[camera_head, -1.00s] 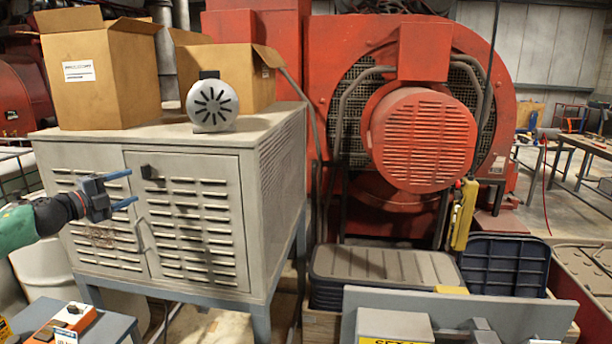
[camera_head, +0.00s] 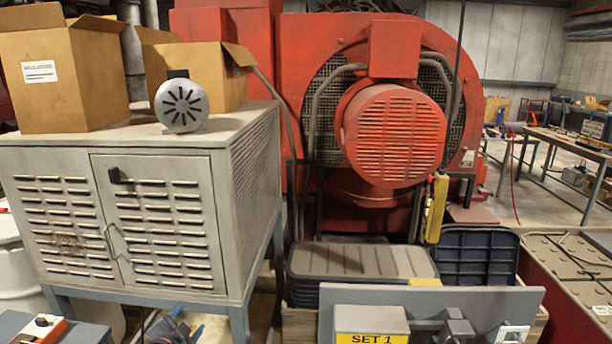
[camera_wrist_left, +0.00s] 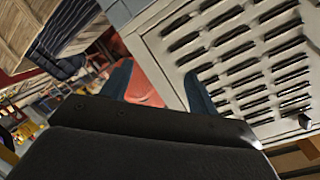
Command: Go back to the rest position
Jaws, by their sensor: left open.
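My left gripper (camera_head: 186,326) is low at the bottom edge of the head view, in front of the grey louvred cabinet (camera_head: 160,205) and below its doors. Only part of it shows there. In the left wrist view, the two blue fingers of my left gripper (camera_wrist_left: 158,88) stand apart with nothing between them. The cabinet's louvred face (camera_wrist_left: 240,60) fills the right of that view, tilted. My right gripper is not in view.
Cardboard boxes (camera_head: 62,75) and a round grey motor (camera_head: 181,104) stand on the cabinet. A large red blower (camera_head: 395,135) is behind. Dark lidded bins (camera_head: 360,262) and a grey panel with a box marked SET 1 (camera_head: 370,320) are at front right.

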